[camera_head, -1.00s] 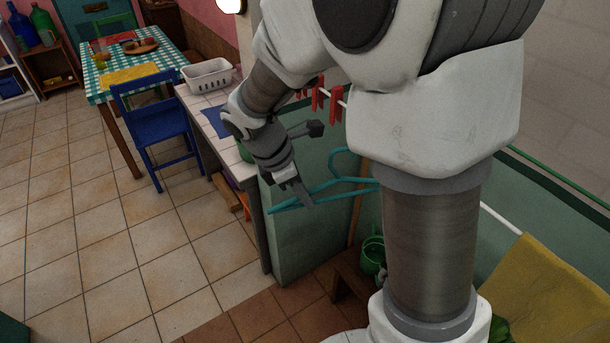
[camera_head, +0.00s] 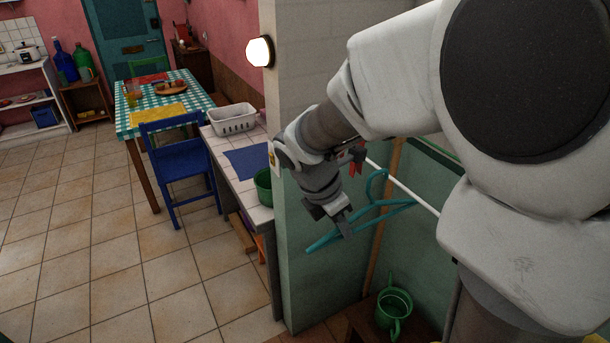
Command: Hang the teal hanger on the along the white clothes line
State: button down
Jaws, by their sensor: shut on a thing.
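The teal hanger (camera_head: 325,240) is at the centre right, held in the air in front of the green lower wall. My gripper (camera_head: 343,225) is shut on its bar, pointing down. The hanger's hook (camera_head: 375,185) points up, to the right of my gripper. The white clothes line (camera_head: 402,187) runs diagonally behind and beside the hook, from the red pegs (camera_head: 357,160) toward the lower right. I cannot tell whether the hook touches the line; the gap in depth is unclear. My arm hides the right part of the line.
A green watering can (camera_head: 393,308) stands on a low brown stool below the hanger. A wall edge and a tiled counter (camera_head: 225,150) with a white basket (camera_head: 232,119) are at left. A blue chair (camera_head: 178,170) and checkered table stand further left. The tiled floor is open.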

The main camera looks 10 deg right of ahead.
aim_at(360, 226)
jog(key=shift+w+d, duration=0.3)
jog(key=shift+d, duration=0.45)
jog(key=shift+w+d, duration=0.25)
jog(key=shift+d, duration=0.55)
jog(key=shift+w+d, duration=0.3)
jog(key=shift+d, duration=0.45)
jog(key=shift+f+b, duration=0.95)
jog(key=shift+f, duration=0.3)
jog(key=c, duration=0.8)
grip_release()
jog(key=shift+a, duration=0.1)
